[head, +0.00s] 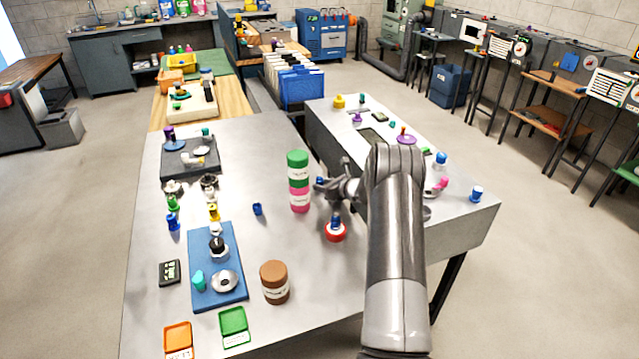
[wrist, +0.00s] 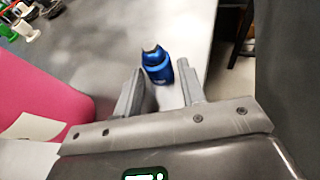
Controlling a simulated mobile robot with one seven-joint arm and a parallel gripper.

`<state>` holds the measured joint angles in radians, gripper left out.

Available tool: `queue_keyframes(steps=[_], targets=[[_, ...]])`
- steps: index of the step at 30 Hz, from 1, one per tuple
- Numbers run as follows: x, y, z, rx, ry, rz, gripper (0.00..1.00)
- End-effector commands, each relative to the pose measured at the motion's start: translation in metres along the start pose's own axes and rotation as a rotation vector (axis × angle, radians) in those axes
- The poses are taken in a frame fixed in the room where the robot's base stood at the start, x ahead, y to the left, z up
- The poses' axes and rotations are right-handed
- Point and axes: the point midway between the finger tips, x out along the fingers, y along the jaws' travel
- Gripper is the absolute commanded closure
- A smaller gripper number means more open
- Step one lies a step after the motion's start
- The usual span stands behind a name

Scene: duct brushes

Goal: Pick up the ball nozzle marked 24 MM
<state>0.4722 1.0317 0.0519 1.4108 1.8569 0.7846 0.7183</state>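A blue ball nozzle (wrist: 157,64) stands at the fingertips of my gripper (wrist: 164,85) in the wrist view. One finger is on each side of it, and light tabletop shows between the fingers. I cannot tell if either finger touches it. In the head view my gripper (head: 327,188) is low over the grey table, just right of a green and pink jar (head: 299,170), with a small blue piece (head: 319,182) at its tip. Other small nozzles include a blue one (head: 257,209) left of the jar. No 24 MM mark is legible.
A red round piece with a blue top (head: 335,232) stands just below my gripper. The pink jar side (wrist: 45,75) is close on the left in the wrist view. A brown jar (head: 274,282) and a blue tray (head: 205,290) are nearer the front.

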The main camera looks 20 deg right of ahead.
Motion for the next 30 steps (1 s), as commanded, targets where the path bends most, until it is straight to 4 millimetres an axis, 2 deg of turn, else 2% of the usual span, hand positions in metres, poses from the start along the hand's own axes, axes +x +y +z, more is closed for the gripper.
queue_keyframes(steps=[1, 12, 23, 26, 30], targets=[[0.000, 0.000, 0.000, 0.000, 0.000, 0.000, 0.67], [0.000, 0.000, 0.000, 0.000, 0.000, 0.000, 0.96], [-0.003, 0.000, 0.007, -0.001, -0.002, 0.000, 0.97], [-0.007, 0.000, 0.017, -0.001, -0.002, -0.001, 0.97], [-0.017, 0.000, 0.040, -0.003, -0.003, -0.001, 0.97]])
